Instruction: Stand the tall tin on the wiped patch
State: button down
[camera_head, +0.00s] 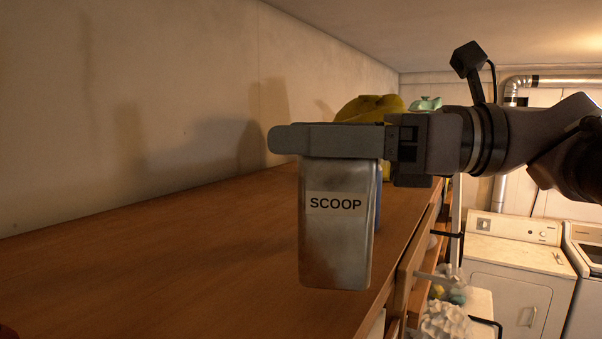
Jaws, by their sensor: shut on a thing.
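The tall metal tin (338,245) has a pale label reading SCOOP and hangs upright below my gripper (325,140). My gripper comes in level from the right and is shut across the tin's top, hiding its upper end. The tin is over the front part of the wooden counter (180,265), near its right edge. I cannot tell whether its base touches the wood. I cannot make out a clearly marked wiped patch on the counter.
A yellow object (370,108) and a mint-green object (425,104) stand behind my gripper. A blue thing (378,195) shows partly behind the tin. The counter's left and middle are clear. White appliances (515,265) stand beyond.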

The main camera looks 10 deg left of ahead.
jog(key=w+a+f+p, duration=0.1)
jog(key=w+a+f, duration=0.1)
jog(key=a+f, duration=0.2)
jog(key=shift+a, duration=1.15)
jog(key=shift+w+f, duration=0.15)
jog(key=shift+f, duration=0.05)
jog(key=shift+c, duration=1.4)
grip_release()
